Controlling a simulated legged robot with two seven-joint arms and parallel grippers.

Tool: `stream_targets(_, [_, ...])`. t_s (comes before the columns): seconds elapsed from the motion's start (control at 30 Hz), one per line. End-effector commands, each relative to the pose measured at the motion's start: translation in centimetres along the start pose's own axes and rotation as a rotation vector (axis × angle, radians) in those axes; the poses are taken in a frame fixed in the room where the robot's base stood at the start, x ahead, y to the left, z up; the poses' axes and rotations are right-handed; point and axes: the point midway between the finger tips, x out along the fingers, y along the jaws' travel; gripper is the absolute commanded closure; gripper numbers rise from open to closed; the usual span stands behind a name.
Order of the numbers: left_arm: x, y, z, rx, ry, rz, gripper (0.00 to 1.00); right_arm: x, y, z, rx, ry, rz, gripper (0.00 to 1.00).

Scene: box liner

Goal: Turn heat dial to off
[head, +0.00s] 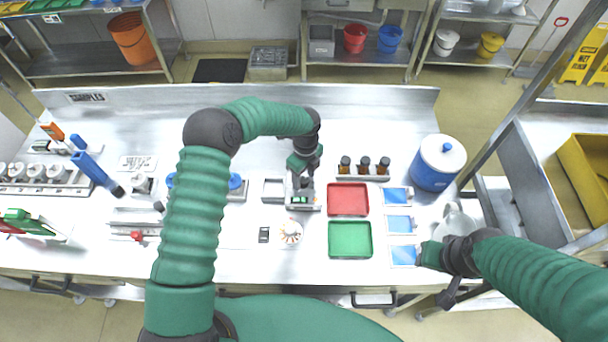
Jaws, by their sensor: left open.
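My left arm arches over the bench, and its gripper (301,181) points down over a small grey device (303,203) with a green display. The gripper is open. It hides the device's upper part, and I cannot tell whether the fingers touch it. No heat dial can be made out clearly on this device. Farther left, another low grey unit (131,222) shows a small red knob (137,236), too small to read its setting. My right gripper (432,256) is by the blue cards at the right; its fingers are not clear.
A red tray (348,199) and a green tray (350,240) lie right of the device. Brown bottles (364,166) stand behind them. A blue cooler (437,163) stands at the back right. A small round white item (290,232) sits in front of the device. The bench's back middle is clear.

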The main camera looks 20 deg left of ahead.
Motion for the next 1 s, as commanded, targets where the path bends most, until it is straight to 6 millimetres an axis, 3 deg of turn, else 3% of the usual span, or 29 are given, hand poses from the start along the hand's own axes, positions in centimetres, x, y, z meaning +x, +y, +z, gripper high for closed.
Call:
stream_targets(0.3, [0.64, -0.04, 0.06, -0.001, -0.002, -0.001, 0.48, -0.10, 0.00, -0.02, 0.000, 0.000, 0.000, 0.64])
stream_targets(0.7, [0.59, -0.07, 0.06, -0.001, -0.001, -0.002, 0.99, -0.11, 0.00, -0.02, 0.000, 0.000, 0.000, 0.64])
stream_targets(1.0, [0.57, -0.11, 0.08, -0.015, -0.001, -0.003, 1.00, -0.02, 0.00, 0.00, 0.000, 0.000, 0.000, 0.64])
